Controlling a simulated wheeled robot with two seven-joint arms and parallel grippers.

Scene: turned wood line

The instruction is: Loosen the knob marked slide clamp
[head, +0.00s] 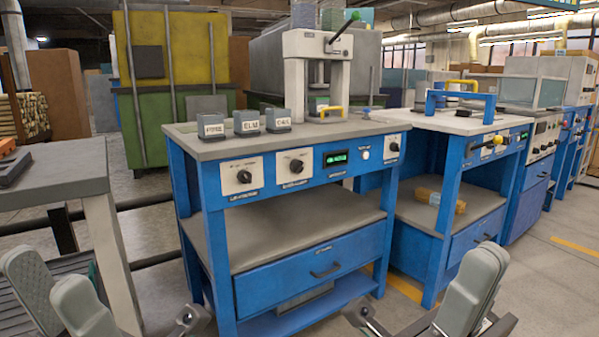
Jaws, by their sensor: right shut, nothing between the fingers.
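The near blue bench has a front panel with three dark knobs on white plates: a left knob (243,176), a middle knob (296,165) and a right knob (393,147). Their labels are too small to read, so I cannot tell which is marked slide clamp. A further bench on the right has a yellow-marked control (493,141) on its front. My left gripper (46,272) is at the lower left, with its fingers apart and nothing seen between them. My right gripper (478,268) is at the lower right, shut and empty. Both are well short of the panels.
A lit green display (336,158) and a white button (365,155) sit between the knobs. Several small labelled bins (246,122) and a white press (303,60) stand on the bench top. A grey table (60,180) stands at the left. Floor shows right of the near bench.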

